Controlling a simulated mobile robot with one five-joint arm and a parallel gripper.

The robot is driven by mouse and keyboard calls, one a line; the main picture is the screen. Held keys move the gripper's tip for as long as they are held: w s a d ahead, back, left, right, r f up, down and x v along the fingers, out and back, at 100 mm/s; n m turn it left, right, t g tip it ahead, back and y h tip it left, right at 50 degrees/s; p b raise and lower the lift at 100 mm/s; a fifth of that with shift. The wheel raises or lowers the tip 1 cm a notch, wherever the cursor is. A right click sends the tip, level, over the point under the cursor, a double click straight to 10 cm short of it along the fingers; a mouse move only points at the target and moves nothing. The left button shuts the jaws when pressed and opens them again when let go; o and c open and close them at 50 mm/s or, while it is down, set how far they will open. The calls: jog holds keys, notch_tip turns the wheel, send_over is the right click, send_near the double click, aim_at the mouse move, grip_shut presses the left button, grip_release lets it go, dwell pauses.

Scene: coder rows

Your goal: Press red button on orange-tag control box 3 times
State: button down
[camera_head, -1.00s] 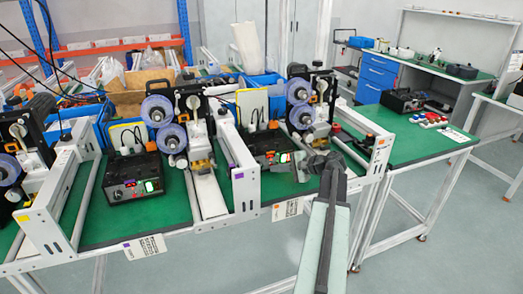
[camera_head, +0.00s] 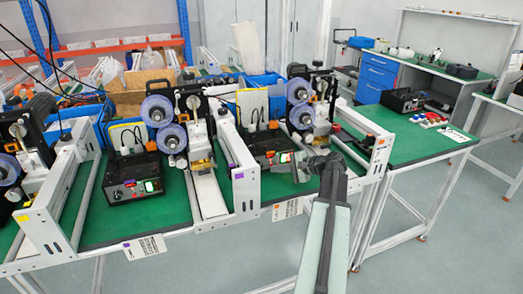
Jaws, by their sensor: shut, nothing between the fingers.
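The orange-tag control box (camera_head: 268,157) is a black box with a small lit green display, on the green mat of the right-hand station. An orange tag (camera_head: 382,143) marks that station's right frame end. My gripper (camera_head: 299,170) is shut and empty at the right front of this box, close to its front panel. I cannot tell whether it touches the box.
A similar black control box (camera_head: 134,187) stands at the middle station, left of a white frame with a purple tag (camera_head: 238,176). White rails and spool machines (camera_head: 302,117) crowd around. The floor (camera_head: 440,250) at the right front is clear.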

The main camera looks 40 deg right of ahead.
jog(key=shift+s+a, duration=0.35)
jog(key=shift+s, duration=0.55)
jog(key=shift+s+a, duration=0.4)
jog(key=shift+s, duration=0.5)
jog(key=shift+s+a, duration=0.35)
jog(key=shift+s, duration=0.55)
